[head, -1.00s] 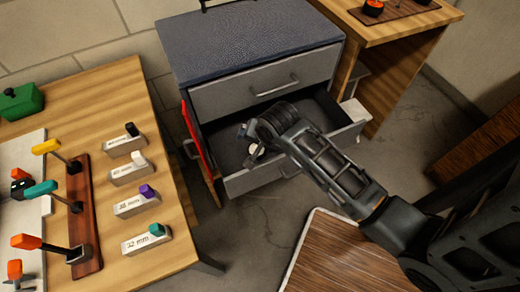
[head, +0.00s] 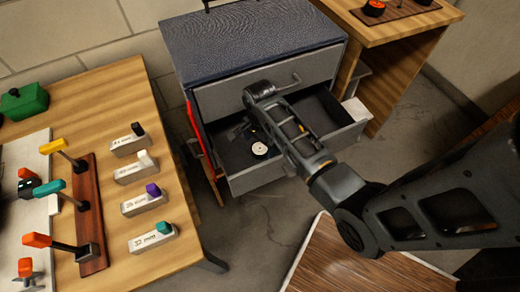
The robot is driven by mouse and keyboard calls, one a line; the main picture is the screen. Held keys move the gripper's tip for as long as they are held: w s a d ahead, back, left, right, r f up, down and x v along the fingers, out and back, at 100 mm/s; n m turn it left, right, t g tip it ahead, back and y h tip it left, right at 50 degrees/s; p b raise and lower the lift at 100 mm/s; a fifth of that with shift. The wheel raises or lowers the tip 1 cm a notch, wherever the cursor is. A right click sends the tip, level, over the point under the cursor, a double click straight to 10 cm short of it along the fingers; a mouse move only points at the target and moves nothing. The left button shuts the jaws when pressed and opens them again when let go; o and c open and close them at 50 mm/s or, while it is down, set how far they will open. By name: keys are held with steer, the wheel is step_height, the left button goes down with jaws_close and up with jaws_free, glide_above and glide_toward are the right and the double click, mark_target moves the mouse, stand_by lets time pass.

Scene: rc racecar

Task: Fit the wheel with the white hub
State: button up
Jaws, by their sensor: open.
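The wheel with the white hub (head: 259,150) lies in the open lower drawer (head: 243,183) of the grey cabinet, near the drawer's front wall. Its pale hub faces up and its dark tyre blends with the drawer floor. My gripper (head: 240,132) is above or inside the drawer, to the left of and behind the wheel in the picture. It looks dark and small, and its jaws are open and apart from the wheel. My wrist hides part of the drawer's back.
The upper drawer (head: 240,97) is closed. A wooden table (head: 110,85) at left bears labelled blocks and coloured-handled tools. A wooden desk (head: 375,28) at back right bears a board with orange-hubbed wheels. A brown wooden surface (head: 350,262) is at the front.

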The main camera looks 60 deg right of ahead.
mark_target(260, 150)
steer(key=shift+f, duration=1.3)
steer(key=shift+c, duration=0.3)
steer(key=c, duration=1.1)
